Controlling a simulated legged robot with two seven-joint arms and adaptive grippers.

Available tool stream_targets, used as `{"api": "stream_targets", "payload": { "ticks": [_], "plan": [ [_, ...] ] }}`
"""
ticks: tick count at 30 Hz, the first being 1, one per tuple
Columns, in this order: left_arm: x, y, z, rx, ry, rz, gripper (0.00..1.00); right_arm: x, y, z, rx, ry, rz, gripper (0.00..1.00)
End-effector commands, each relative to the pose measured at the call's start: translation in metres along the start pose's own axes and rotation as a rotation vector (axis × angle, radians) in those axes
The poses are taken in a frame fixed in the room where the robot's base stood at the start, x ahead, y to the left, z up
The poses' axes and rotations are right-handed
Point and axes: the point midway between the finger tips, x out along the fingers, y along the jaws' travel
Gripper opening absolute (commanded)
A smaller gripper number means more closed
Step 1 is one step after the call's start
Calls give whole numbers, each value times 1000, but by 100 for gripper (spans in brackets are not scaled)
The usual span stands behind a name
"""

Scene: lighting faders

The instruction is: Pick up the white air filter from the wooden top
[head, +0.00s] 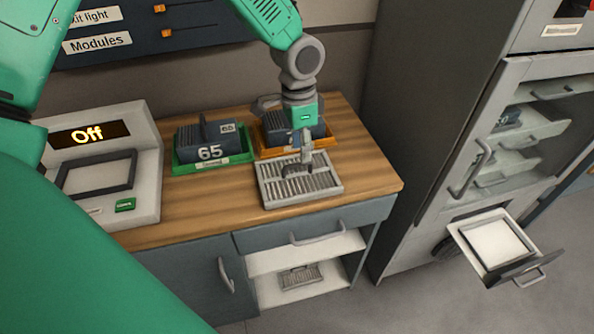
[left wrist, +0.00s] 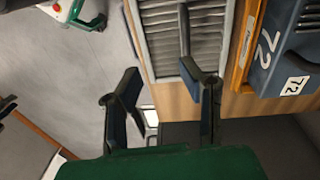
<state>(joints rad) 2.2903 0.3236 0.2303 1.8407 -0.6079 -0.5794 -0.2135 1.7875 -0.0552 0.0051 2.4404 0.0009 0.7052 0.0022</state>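The white air filter (head: 266,187), a pale rectangular frame with grey pleats, lies flat on the wooden top (head: 215,220) near its front edge. My left gripper (head: 300,166) points down over the filter's back middle part and hides a bit of it. In the left wrist view the two fingers of my left gripper (left wrist: 157,30) are apart. One finger crosses in front of the filter's pleats (left wrist: 160,22), the other is by its outer edge. I cannot tell whether they touch it. My right gripper is not in view.
Behind the filter stand a green tray (head: 245,157) with a dark block marked 65 and an orange tray (head: 334,143) with another block. A white "Off" console (head: 148,180) is on the left. A drawer (head: 515,270) holding a white panel stands open at right.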

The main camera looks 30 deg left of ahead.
Motion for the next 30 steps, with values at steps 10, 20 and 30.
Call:
{"api": "stream_targets", "payload": {
  "ticks": [10,20,30],
  "plan": [
    [-21,-34,-4,52,-34,-64,34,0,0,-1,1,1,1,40],
    [33,-37,-3,51,-30,-65,34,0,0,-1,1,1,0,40],
    [69,-37,3,51,-33,-62,34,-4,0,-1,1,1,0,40]
  ]
}}
